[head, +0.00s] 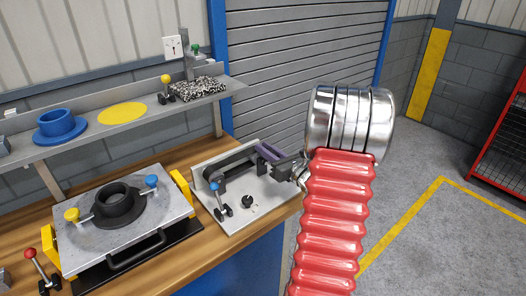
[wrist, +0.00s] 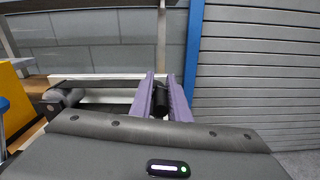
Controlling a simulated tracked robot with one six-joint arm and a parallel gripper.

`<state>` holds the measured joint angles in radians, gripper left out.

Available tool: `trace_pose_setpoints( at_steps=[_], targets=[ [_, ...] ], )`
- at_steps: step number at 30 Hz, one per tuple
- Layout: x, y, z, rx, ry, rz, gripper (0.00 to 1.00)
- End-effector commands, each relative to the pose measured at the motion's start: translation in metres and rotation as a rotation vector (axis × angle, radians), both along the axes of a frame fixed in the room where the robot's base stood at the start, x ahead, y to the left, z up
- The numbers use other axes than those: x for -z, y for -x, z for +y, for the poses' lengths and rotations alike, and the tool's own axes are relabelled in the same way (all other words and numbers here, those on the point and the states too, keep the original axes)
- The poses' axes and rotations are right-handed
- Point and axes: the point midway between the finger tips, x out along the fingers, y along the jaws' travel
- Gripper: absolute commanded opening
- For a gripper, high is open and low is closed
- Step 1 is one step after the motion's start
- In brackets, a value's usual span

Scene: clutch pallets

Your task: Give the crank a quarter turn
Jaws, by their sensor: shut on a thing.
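The crank (head: 233,163) is a dark grey arm on a pale plate (head: 273,212) at the right end of the wooden bench. In the wrist view its upright black handle (wrist: 161,98) stands between the two purple fingers. My gripper (head: 267,152) comes in from the right and is shut on that handle; it also shows in the wrist view (wrist: 164,84). In the head view the fingers hide most of the handle.
A blue-handled toggle clamp (head: 220,203) and a black knob (head: 248,202) stand on the plate near the crank. To the left is a grey pallet (head: 85,248) with a black ring (head: 117,205). A shelf (head: 140,126) runs behind. Open floor lies right.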

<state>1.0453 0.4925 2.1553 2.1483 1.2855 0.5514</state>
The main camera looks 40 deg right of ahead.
Motion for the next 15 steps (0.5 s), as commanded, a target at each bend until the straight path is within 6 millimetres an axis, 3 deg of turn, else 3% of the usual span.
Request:
trace_pose_setpoints(
  at_steps=[15],
  targets=[
    [0.013, 0.003, -0.021, 0.006, -0.485, -0.054, 0.0]
  ],
)
